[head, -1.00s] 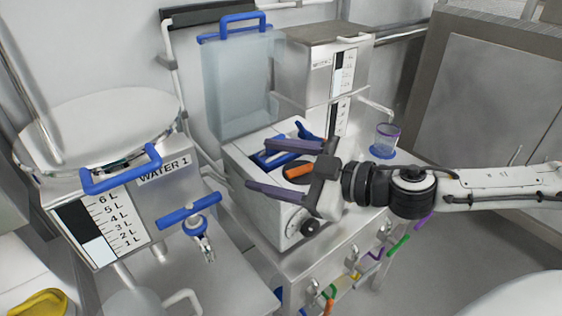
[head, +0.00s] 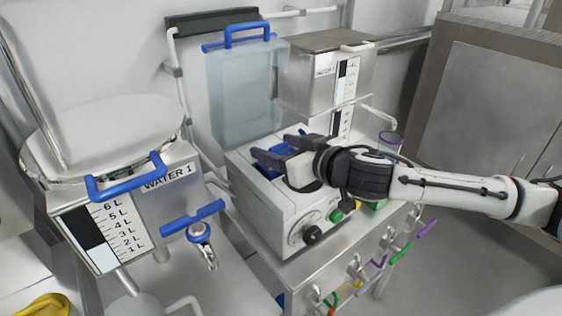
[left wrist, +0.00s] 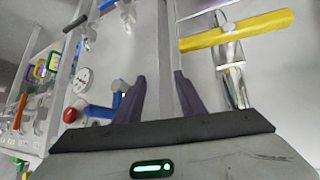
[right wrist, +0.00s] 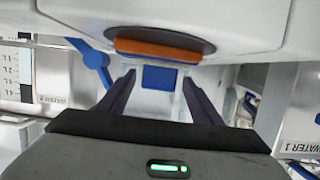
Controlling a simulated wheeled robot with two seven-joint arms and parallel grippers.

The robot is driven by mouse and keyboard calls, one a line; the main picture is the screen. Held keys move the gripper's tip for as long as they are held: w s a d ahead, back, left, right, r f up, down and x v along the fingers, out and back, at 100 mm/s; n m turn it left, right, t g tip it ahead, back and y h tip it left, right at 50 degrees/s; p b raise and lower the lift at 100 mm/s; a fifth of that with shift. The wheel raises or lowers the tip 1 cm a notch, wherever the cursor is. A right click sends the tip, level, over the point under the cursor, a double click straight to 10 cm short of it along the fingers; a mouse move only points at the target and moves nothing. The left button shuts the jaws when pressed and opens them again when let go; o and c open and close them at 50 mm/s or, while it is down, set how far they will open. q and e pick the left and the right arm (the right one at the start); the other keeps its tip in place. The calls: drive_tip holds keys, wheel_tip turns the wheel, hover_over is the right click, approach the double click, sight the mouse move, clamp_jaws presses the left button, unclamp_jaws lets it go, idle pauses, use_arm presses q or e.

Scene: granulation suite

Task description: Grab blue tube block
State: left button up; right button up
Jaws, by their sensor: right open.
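The blue tube block (head: 289,146) is on top of the white machine, partly hidden by my right gripper (head: 272,147). That gripper is open at the block, one finger on either side in the picture. In the right wrist view a blue block (right wrist: 159,77) shows between and just beyond the open fingers (right wrist: 159,88). I cannot tell whether they touch it. Just above it in that view is an orange bar (right wrist: 158,49) on a round dark disc. My left gripper (left wrist: 158,76) shows only in its own wrist view, open and empty.
The white machine (head: 262,212) stands on a steel cabinet, with knobs on its front. The WATER 1 tank (head: 185,170) with blue handles is at left. A translucent container (head: 240,95) and a steel tank (head: 308,95) stand behind. A yellow handle (left wrist: 240,30) is near my left gripper.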

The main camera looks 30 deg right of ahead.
drive_tip(key=shift+p+x, duration=0.3)
drive_tip(key=shift+x, duration=1.6)
drive_tip(key=shift+d, duration=0.15)
drive_tip(key=c, duration=1)
drive_tip(key=shift+r, duration=0.1)
drive_tip(key=shift+c, duration=1.2)
drive_tip(key=shift+r, duration=0.1)
